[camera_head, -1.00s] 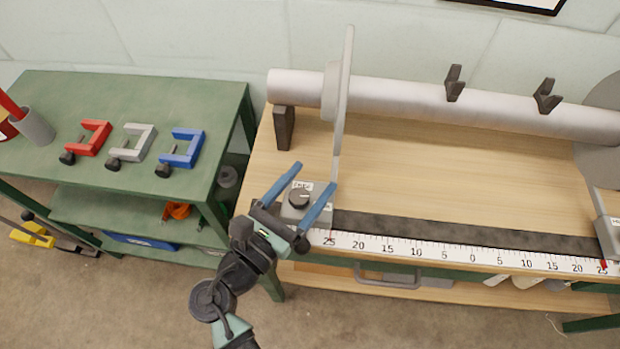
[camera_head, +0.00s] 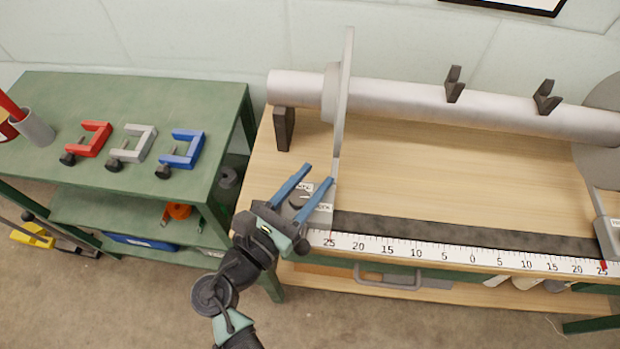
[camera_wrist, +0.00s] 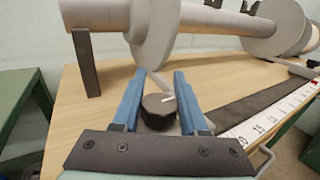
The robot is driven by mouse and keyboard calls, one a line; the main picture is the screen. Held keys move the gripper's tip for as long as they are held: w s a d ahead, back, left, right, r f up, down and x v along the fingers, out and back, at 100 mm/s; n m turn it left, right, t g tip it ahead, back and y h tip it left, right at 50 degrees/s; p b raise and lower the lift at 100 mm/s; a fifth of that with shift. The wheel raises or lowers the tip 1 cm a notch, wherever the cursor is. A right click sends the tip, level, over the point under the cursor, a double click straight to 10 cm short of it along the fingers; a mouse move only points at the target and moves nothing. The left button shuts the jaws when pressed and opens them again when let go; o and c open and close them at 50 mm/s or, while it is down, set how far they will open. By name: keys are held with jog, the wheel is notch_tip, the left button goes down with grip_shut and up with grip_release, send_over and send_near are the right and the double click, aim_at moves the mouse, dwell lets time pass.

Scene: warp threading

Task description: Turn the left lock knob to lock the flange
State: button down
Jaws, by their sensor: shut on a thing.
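The left lock knob (camera_head: 297,202) is a dark round knob on the grey base block (camera_head: 321,215) under the left flange (camera_head: 343,110). In the wrist view the knob (camera_wrist: 157,113) shows a white pointer mark on top, pointing to the right. My gripper (camera_head: 317,175) is shut on the knob, with one blue finger on each side of it. In the wrist view the fingers of my gripper (camera_wrist: 160,76) reach past the knob toward the flange disc (camera_wrist: 162,35). The fingers partly hide the block and its labels.
A ruler (camera_head: 440,253) lines the front edge. The right flange base (camera_head: 609,236) is at far right. Red, grey and blue clamps (camera_head: 183,150) lie on the green table (camera_head: 100,180) at left.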

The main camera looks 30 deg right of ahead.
jog(key=shift+s+m+g+h+p, duration=0.25)
jog(key=shift+m+g+h, duration=0.35)
jog(key=shift+g, duration=0.4)
jog(key=shift+c, duration=2.2)
grip_release()
jog(key=v, duration=1.2)
jog(key=shift+s+a+p, duration=0.2)
jog(key=shift+a+p, duration=0.1)
jog(key=shift+a, duration=0.1)
